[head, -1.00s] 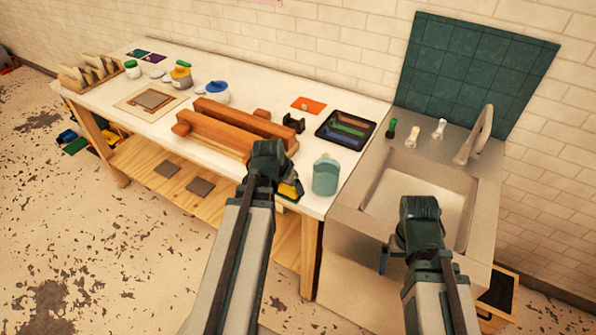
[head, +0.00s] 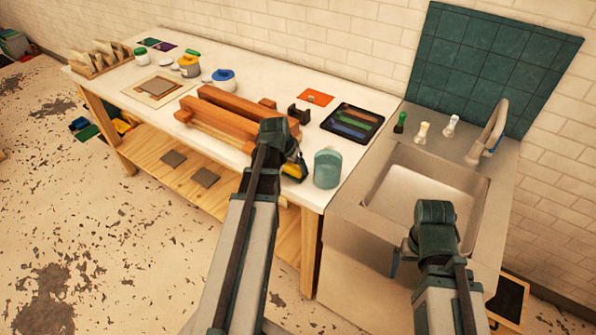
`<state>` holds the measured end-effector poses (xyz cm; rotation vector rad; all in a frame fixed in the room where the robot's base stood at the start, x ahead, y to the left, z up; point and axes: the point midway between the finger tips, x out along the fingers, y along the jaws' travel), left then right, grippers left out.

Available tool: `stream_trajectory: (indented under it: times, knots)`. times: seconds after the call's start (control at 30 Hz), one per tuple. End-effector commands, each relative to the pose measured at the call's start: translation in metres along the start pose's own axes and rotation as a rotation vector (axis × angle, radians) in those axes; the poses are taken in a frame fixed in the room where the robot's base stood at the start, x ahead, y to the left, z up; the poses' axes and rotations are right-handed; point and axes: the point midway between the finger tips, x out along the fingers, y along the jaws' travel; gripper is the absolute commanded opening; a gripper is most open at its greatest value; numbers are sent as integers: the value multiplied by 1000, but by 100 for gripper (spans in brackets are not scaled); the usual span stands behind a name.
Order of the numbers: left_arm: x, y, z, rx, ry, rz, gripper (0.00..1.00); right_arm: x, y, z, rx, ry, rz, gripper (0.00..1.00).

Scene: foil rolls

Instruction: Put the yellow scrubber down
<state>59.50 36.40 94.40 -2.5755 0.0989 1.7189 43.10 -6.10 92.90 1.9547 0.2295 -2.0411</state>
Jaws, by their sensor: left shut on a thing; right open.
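The yellow scrubber (head: 296,168), yellow with a dark part, shows just right of my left gripper (head: 285,153), at the front of the white table (head: 222,165). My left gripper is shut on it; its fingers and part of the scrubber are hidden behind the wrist. I cannot tell whether the scrubber touches the tabletop. My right gripper (head: 404,250) is open and empty, in front of the sink, with its fingers mostly hidden.
A teal jar (head: 327,169) stands close to the right of the scrubber. A wooden press-like frame (head: 235,118) lies behind and left. A black tray (head: 352,121) with coloured strips lies further back. The metal sink (head: 425,190) is at right.

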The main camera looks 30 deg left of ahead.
Motion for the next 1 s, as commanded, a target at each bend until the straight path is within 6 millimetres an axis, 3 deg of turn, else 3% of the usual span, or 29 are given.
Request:
stream_trajectory:
  times: [0.33, 0.37, 0.47, 0.77, 1.0]
  knots:
    - [3, 0, 1, 0, 0, 0, 37, 3, 0, 0, 0, 0, 0, 100]
    - [3, 0, 1, 0, 0, 0, 84, 3, 0, 0, 0, 0, 0, 100]
    - [2, 0, 1, 1, 0, 0, 100, 2, 0, 0, 0, 0, 0, 100]
    - [1, 0, 0, 1, 0, 0, 100, 1, 0, 0, 0, 0, 0, 100]
    - [-15, 0, -1, 0, 0, 0, 100, -14, 1, 1, 0, 0, 0, 100]
